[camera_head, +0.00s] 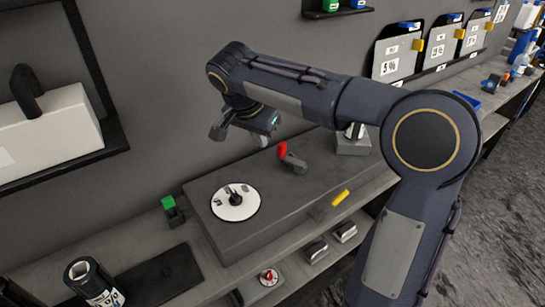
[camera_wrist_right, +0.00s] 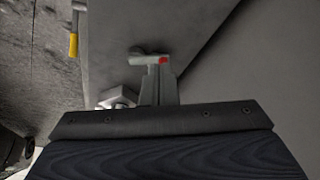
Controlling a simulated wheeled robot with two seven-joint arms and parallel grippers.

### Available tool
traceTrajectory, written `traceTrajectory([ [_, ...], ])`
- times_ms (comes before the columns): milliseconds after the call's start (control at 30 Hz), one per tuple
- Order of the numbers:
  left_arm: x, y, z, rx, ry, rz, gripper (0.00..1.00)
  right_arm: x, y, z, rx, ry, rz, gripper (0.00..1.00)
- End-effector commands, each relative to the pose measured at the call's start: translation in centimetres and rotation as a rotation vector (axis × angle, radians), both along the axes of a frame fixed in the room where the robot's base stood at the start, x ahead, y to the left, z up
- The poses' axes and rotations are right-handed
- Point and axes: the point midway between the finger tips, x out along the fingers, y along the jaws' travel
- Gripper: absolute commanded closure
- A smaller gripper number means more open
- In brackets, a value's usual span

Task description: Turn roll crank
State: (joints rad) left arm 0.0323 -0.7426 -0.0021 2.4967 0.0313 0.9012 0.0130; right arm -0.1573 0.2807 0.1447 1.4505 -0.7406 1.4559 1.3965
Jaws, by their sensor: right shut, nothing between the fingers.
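The crank (camera_head: 292,160) has a grey arm and a red knob (camera_head: 283,149). It stands on the top of the dark grey bench unit. My right gripper (camera_head: 262,140) hangs from the arm just left of and near the red knob, pointing down. It is shut and empty. In the right wrist view, the grey crank arm (camera_wrist_right: 140,60) and a small red patch of its knob (camera_wrist_right: 164,60) show close to the fingertips; whether they touch cannot be told. My left gripper is not in view.
A white dial (camera_head: 250,205) with a black knob is on the unit's left part. A green-topped item (camera_head: 168,202) stands left of the unit. Labelled panels (camera_head: 398,55) hang on the wall at upper right.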

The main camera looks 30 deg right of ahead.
Motion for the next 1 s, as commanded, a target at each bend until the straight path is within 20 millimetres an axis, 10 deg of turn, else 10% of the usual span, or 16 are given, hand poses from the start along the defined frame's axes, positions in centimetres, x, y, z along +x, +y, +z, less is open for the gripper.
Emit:
traceTrajectory([
  [600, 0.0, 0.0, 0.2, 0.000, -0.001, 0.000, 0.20, 2.2, -3.2, -9.4, -0.008, -0.001, -0.023, 1.00],
  [1000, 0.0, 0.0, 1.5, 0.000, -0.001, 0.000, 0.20, 4.2, -6.6, -9.2, -0.007, -0.008, -0.021, 1.00],
])
